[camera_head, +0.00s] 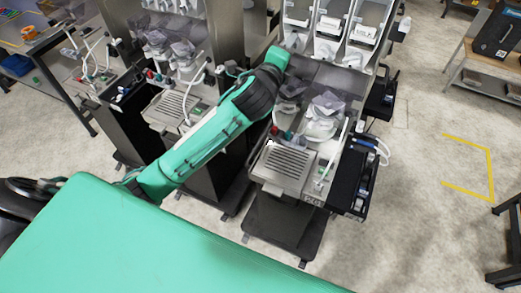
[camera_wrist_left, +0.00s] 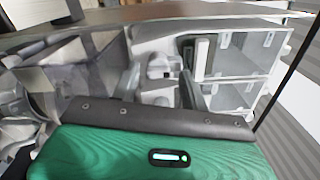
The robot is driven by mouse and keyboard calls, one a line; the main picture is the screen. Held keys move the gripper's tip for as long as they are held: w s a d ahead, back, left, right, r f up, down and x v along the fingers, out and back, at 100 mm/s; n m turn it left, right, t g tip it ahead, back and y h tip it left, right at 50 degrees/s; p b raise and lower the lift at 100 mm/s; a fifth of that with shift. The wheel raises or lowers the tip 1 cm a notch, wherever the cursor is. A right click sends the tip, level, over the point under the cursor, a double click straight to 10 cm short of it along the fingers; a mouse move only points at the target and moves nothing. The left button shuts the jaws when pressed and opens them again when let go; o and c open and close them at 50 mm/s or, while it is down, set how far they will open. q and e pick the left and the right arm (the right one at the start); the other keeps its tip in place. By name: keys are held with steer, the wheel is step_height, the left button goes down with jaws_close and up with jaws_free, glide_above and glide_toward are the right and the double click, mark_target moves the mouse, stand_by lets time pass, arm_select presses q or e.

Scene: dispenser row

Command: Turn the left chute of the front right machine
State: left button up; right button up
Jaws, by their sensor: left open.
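The front right machine (camera_head: 285,168) stands at the centre of the head view, with a ribbed metal tray in front. Its white and clear chutes (camera_head: 322,118) sit above the tray; the left one is partly covered by my arm. My left arm reaches up and across to this machine, and its fingers are hard to make out there. In the left wrist view my left gripper (camera_wrist_left: 160,88) has its two grey fingers apart. A white chute part (camera_wrist_left: 160,64) shows beyond and between them; I cannot tell whether they touch it. My right gripper is not in view.
White bins (camera_head: 330,25) top the machine. A white hose (camera_head: 333,160) and a black side holder (camera_head: 354,178) are at its right. Another machine (camera_head: 170,108) stands close on the left. Clear boxes (camera_wrist_left: 245,60) are right of the fingers.

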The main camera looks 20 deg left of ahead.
arm_select(q)
steer(key=s+m+b, duration=0.4)
steer(key=s+m, duration=1)
steer(key=m, duration=0.7)
step_height(320, 180, down, 30)
steer(key=a+n+g+y+b, duration=0.1)
steer(key=n+g, duration=0.6)
steer(key=n, duration=1.4)
steer(key=shift+s+a+g+b, duration=0.2)
steer(key=shift+a+g+b, duration=0.25)
steer(key=shift+b, duration=0.15)
steer(key=shift+s+n, duration=0.1)
steer(key=shift+n, duration=0.2)
